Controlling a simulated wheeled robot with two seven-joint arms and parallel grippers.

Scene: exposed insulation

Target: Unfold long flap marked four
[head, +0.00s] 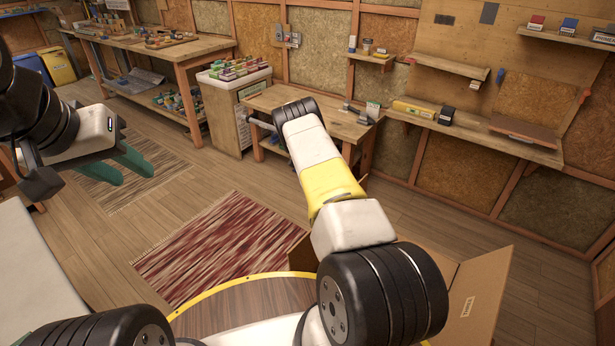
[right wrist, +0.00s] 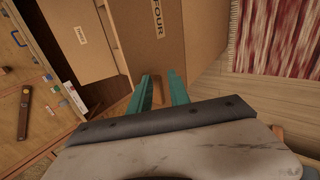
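A cardboard box (head: 487,280) stands low at the bottom right of the head view, partly hidden behind my right arm. A small label on its right flap is too small to read there. In the right wrist view the cardboard panel marked FOUR (right wrist: 172,40) lies just beyond my right gripper (right wrist: 161,82). The right gripper's two teal fingers are apart, with brown cardboard showing between their tips; I cannot tell whether they touch it. My left gripper (head: 138,172) is open and empty at the left, over the floor and a rug, away from the box.
Another labelled cardboard panel (right wrist: 68,50) is beside the FOUR panel. A red rug (head: 215,250) lies on the wood floor. A small wooden table (head: 330,118), a workbench (head: 165,50) and wall shelves (head: 480,130) stand farther back. A round yellow-edged wooden surface (head: 240,305) is at the bottom.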

